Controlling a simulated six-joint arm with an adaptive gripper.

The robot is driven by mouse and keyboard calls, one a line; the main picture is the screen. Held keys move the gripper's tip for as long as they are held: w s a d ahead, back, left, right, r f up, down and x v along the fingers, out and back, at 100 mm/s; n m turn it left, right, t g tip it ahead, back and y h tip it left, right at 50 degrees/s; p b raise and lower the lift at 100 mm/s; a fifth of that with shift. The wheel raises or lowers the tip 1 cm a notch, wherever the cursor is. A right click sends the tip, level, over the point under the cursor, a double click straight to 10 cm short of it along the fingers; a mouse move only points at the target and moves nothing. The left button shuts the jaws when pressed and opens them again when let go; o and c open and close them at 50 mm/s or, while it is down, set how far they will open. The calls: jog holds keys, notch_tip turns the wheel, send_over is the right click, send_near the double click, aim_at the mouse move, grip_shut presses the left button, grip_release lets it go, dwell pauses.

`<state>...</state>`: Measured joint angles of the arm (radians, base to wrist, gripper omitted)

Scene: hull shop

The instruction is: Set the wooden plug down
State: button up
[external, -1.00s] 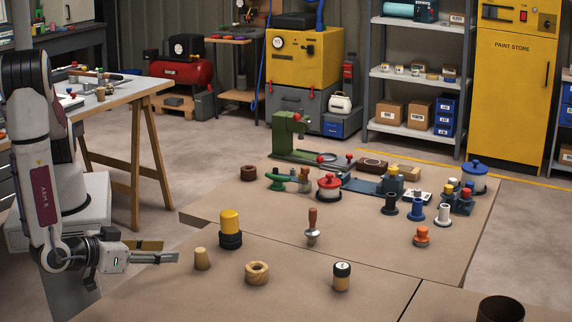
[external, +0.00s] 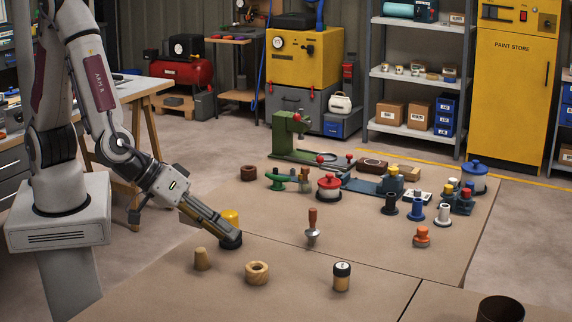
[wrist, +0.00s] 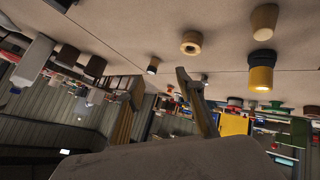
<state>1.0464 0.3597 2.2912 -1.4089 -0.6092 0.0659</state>
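The wooden plug (external: 202,260), a pale tapered piece, stands upright on the brown tabletop at the front left. In the wrist view, which is tipped upside down, the plug (wrist: 264,20) shows near the top right. My gripper (external: 232,236) is right of and behind the plug, apart from it. Its fingers point down to the right and overlap the yellow-topped black piece (external: 231,216) in the external view; contact cannot be told. I see nothing held.
A wooden ring (external: 257,272) stands right of the plug, with a black-capped cylinder (external: 342,278) farther right. A red-brown-handled tool (external: 312,228) stands behind them. A green machine (external: 289,133) and several coloured pieces fill the back. Bare tabletop lies between the front pieces.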

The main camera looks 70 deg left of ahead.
jog(key=a+r+m+g+h, duration=0.1)
jog(key=a+r+m+h, duration=0.1)
jog(key=a+r, duration=0.45)
jog(key=a+r+m+h, duration=0.2)
jog(key=a+r, duration=0.1)
jog(key=r, duration=0.6)
jog(key=s+a+g+y, duration=0.1)
jog(key=s+a+y, duration=0.1)
jog(key=s+a, duration=0.3)
jog(key=s+a+y, duration=0.1)
jog(key=s+a, duration=0.4)
jog(key=a, duration=0.7)
jog(key=s+a+m+g+y, duration=0.1)
jog(key=s+a+y, duration=0.1)
jog(key=s+a, duration=0.3)
jog(key=a, duration=0.3)
jog(key=shift+s+a+r+g+y, duration=0.15)
jog(key=shift+a+r+g+y, duration=0.15)
jog(key=shift+r, duration=0.05)
